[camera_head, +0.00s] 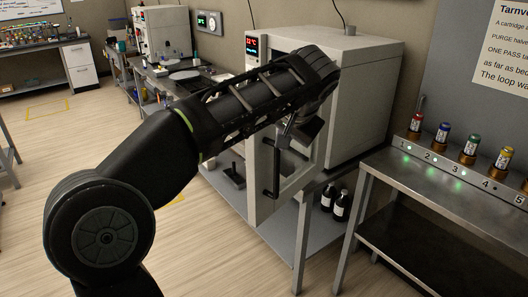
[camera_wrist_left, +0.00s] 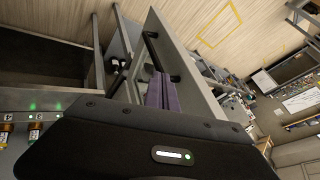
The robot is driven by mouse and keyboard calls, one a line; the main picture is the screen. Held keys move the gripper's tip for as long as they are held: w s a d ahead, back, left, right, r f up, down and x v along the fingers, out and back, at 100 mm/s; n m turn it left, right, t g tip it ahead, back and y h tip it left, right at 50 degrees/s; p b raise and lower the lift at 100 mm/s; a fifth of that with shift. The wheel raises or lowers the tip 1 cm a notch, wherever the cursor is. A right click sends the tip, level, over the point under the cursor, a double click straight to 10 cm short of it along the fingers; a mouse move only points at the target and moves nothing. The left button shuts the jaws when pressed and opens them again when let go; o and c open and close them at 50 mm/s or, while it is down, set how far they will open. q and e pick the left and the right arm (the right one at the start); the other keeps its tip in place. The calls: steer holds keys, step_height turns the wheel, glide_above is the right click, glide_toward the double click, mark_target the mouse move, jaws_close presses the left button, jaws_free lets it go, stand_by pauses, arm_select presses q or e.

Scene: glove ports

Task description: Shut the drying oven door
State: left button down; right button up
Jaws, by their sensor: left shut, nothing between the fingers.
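The drying oven (camera_head: 365,95) is a pale grey box with a red lit display, standing on a metal bench. Its door (camera_head: 308,170) stands open, swung out from the front, with a dark bar handle (camera_head: 276,168) on its face. My left arm crosses in front of the oven and hides much of its front and opening. My left gripper (camera_head: 287,138) is at the door's upper part, close to the handle. In the left wrist view the shut, empty fingers (camera_wrist_left: 160,92) lie near the door panel (camera_wrist_left: 196,72) and its handle (camera_wrist_left: 152,48). I cannot tell whether they touch. My right gripper is out of view.
Dark bottles (camera_head: 341,204) stand on the shelf below the oven. A metal table (camera_head: 440,180) at right carries a row of numbered, coloured cartridges (camera_head: 443,133). A bench with instruments (camera_head: 165,80) stands behind at left. The floor at left is clear.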

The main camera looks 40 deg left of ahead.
mark_target(276, 157)
arm_select(q)
steer(key=p+x, duration=0.1)
steer(key=x, duration=0.9)
steer(key=a+p, duration=0.2)
steer(key=a, duration=0.1)
steer(key=shift+w+a, duration=0.1)
steer(key=shift+a, duration=0.35)
